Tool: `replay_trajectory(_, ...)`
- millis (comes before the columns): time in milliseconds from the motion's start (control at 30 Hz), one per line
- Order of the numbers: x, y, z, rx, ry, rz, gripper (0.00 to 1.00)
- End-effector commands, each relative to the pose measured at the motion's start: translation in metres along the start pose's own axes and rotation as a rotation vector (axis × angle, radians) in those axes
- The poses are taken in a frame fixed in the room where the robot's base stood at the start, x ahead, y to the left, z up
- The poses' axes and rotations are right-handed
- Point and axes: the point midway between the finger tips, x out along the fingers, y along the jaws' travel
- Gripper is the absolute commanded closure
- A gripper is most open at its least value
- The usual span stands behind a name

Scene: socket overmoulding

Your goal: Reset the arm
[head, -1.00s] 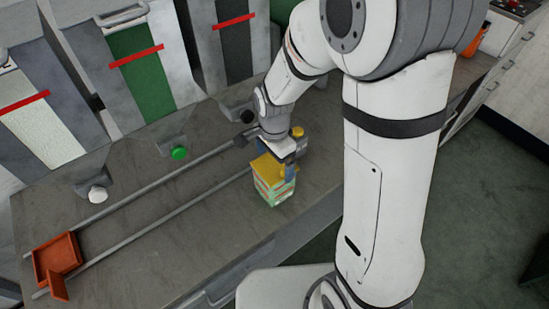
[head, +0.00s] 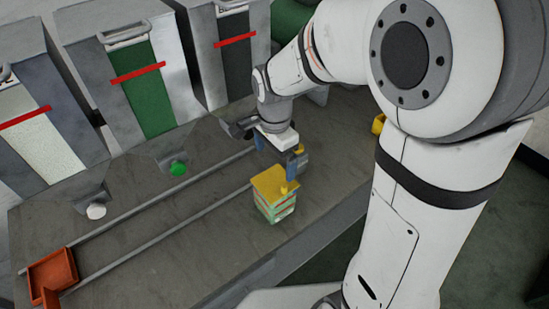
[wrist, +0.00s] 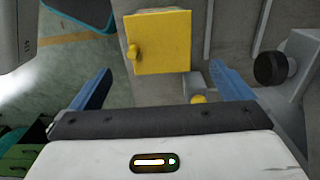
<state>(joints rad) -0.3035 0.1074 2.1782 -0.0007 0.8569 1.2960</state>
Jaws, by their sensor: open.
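My gripper (head: 277,154) is above the work surface in the head view, just behind and above a small box with a yellow top (head: 274,190). Its blue fingers are spread and nothing is between them. In the wrist view my gripper (wrist: 160,85) shows both blue fingers wide apart. The yellow box top (wrist: 160,42), with a small knob, lies beyond the fingertips, apart from them. In the head view the box's sides are striped green, white and red.
Two parallel rails (head: 160,215) run along the bench (head: 190,270) to an orange tray (head: 52,270). Dispensers (head: 140,80) with red bands line the back. Green (head: 178,168) and white (head: 96,210) knobs stand before them. A black knob (wrist: 270,68) shows in the wrist view.

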Motion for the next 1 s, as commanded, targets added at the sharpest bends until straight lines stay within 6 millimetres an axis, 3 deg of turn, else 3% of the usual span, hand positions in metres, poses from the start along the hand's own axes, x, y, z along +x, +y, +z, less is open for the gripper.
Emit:
replay_trajectory(333, -0.002, 0.002, -0.001, -0.009, 0.001, -0.003, 0.00)
replay_trajectory(467, -0.014, 0.015, -0.008, -0.079, 0.009, -0.026, 0.00)
replay_trajectory(700, -0.051, 0.068, -0.025, -0.377, 0.066, -0.098, 0.00)
replay_trajectory(1000, -0.079, 0.138, -0.031, -0.768, 0.183, -0.142, 0.00)
